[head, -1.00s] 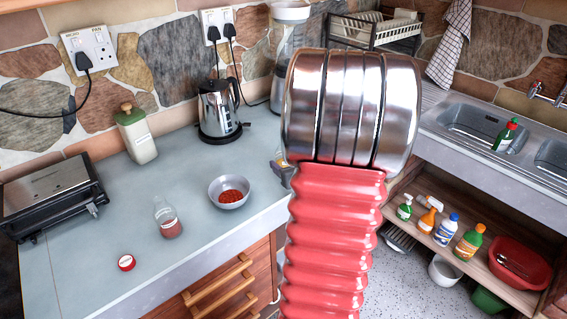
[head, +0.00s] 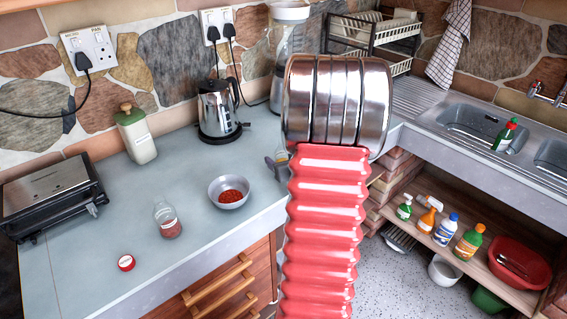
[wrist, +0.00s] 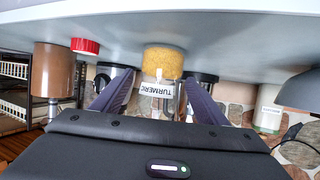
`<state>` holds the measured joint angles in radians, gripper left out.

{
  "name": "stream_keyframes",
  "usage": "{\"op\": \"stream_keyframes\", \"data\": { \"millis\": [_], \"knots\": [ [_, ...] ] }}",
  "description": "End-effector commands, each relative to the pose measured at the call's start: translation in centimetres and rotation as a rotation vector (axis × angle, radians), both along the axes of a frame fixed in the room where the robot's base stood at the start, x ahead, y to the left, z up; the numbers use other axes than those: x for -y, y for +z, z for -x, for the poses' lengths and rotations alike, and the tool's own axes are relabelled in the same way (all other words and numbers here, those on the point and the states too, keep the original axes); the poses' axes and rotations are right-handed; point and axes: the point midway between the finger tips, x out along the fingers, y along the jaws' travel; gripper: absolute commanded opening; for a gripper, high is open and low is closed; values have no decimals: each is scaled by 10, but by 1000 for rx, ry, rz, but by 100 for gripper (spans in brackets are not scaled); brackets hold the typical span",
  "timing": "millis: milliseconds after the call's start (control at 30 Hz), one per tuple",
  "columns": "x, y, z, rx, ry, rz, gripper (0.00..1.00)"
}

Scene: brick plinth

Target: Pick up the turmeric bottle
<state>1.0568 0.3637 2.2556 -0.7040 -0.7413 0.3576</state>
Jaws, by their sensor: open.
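The turmeric bottle (wrist: 163,63) shows in the middle of the wrist view, upside down there, with yellow contents and a white label reading TURMERIC. My gripper (wrist: 158,85) is open, its two dark fingers pointing toward the bottle, one on each side in the picture. I cannot tell whether either finger touches it. In the head view my red arm and its metal rings hide most of that spot. A small grey part of my gripper (head: 272,166) shows left of the arm, by the counter's edge.
A bowl of red powder (head: 230,190), a clear bottle (head: 168,219) and a red lid (head: 126,263) are on the counter, left of my arm. A kettle (head: 219,112) stands behind. The wrist view shows a brown cylinder (wrist: 53,70) and a red lid (wrist: 85,46).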

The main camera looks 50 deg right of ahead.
Motion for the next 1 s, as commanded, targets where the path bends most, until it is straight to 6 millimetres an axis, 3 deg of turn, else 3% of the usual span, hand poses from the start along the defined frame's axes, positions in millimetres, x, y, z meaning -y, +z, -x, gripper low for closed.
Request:
{"op": "stream_keyframes", "data": {
  "millis": [300, 867, 1000],
  "knots": [
    [16, -13, -25, 0, 2, 0, 67],
    [16, -13, -26, 0, 1, 0, 67],
    [16, -13, -26, 0, 1, 0, 59]
  ]
}}
